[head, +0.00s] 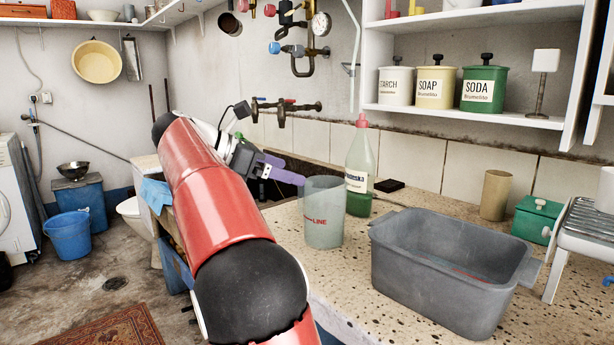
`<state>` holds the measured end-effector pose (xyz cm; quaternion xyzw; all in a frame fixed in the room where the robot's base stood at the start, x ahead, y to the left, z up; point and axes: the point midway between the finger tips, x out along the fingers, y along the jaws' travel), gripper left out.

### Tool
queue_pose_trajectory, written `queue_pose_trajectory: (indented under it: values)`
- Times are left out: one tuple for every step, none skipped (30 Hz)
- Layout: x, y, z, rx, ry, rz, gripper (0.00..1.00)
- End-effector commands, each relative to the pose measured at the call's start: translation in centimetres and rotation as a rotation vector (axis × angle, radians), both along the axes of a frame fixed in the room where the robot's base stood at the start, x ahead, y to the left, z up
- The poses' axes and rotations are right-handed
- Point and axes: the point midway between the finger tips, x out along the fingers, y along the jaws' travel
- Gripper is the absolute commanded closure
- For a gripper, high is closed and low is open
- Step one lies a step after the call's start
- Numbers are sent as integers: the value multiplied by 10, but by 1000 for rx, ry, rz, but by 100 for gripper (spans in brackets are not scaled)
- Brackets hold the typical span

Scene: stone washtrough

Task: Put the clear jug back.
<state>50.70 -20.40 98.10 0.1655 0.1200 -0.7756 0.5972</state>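The clear jug (323,228), a see-through cylinder with a red line and the word "LINE", appears upright on the speckled stone counter (350,270) in the head view. My gripper (290,176), with purple fingers, is at the jug's upper left, close to its rim. The fingers are seen from the side and partly hidden, so I cannot tell whether they are open or shut, or whether they touch the jug.
A green-filled bottle (359,165) with a red cap stands just behind the jug. A grey basin (445,285) stands to its right. A brown cup (495,195) and a green box (537,218) stand farther right. Taps (285,108) project from the wall behind.

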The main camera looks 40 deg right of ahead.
Motion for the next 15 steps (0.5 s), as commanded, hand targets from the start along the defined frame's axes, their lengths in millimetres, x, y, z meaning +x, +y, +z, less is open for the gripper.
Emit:
queue_pose_trajectory:
  values:
    - [2,7,4,0,0,1,0]
    - [3,10,5,-1,-1,1,0]
    - [4,14,7,-1,0,1,0]
    - [4,16,8,-1,-1,0,0]
    - [5,18,9,-1,0,0,0]
    - [5,20,9,-1,0,0,0]
    - [6,21,10,-1,0,0,0]
    - [6,21,10,-1,2,-1,0]
    - [6,22,10,-1,2,-1,0]
    - [6,22,11,-3,2,2,0]
    - [6,21,12,-7,3,7,0]
    - [5,18,15,-19,8,24,0]
    - [6,15,20,-35,13,46,0]
    - [6,11,25,-58,26,77,0]
    - [7,4,35,-101,47,133,0]
